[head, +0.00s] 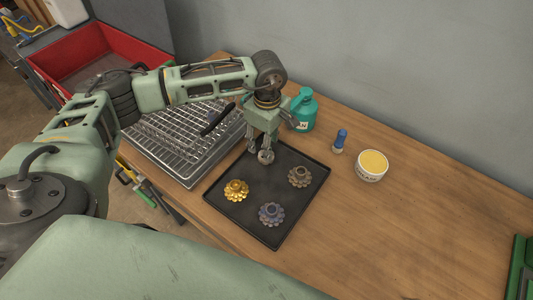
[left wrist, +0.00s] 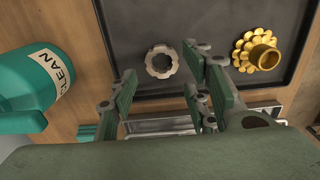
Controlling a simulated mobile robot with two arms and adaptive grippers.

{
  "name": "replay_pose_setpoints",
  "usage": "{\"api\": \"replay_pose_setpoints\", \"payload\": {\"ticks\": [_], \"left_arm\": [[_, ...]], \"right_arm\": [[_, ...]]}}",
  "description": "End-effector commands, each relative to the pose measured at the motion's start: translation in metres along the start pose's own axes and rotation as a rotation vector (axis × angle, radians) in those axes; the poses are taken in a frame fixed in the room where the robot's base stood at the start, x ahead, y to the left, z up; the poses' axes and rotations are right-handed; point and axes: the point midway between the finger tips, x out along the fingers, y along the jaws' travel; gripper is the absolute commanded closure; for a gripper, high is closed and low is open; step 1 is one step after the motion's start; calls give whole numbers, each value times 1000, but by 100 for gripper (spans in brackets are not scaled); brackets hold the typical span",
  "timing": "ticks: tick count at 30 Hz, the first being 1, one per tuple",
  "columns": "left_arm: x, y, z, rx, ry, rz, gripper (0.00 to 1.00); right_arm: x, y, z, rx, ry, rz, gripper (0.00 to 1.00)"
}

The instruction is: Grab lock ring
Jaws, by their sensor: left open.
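The lock ring (left wrist: 149,61) is a grey, notched ring with an open centre. In the left wrist view it lies flat on the black tray (left wrist: 205,20), near its edge. My left gripper (left wrist: 168,84) is open above it, with fingers to both sides of the ring in the picture; I cannot tell the height left between them. In the head view the left gripper (head: 262,155) points down over the tray's far-left part, and its fingers largely cover the ring. My right gripper is not in view.
The tray also holds a gold gear (head: 236,190), a bluish-grey gear (head: 271,213) and a brown gear (head: 299,177). A teal bottle (head: 304,112) stands close behind the gripper. A wire rack (head: 180,163) is left; a blue-topped bottle (head: 340,139) and white tub (head: 371,170) are right.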

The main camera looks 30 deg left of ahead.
Motion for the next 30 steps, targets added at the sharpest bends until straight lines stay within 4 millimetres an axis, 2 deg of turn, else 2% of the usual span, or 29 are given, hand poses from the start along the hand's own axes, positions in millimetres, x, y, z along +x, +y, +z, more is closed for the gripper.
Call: {"api": "replay_pose_setpoints", "payload": {"ticks": [4,9,18,30], "left_arm": [[17,2,-1,-1,-1,-5,56],[41,4,-1,0,-2,-2,56],[47,4,-1,0,-2,1,57],[46,4,-1,-1,-3,1,92]], "right_arm": [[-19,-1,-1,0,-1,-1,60],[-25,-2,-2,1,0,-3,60],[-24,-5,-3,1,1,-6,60],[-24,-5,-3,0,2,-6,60]]}}
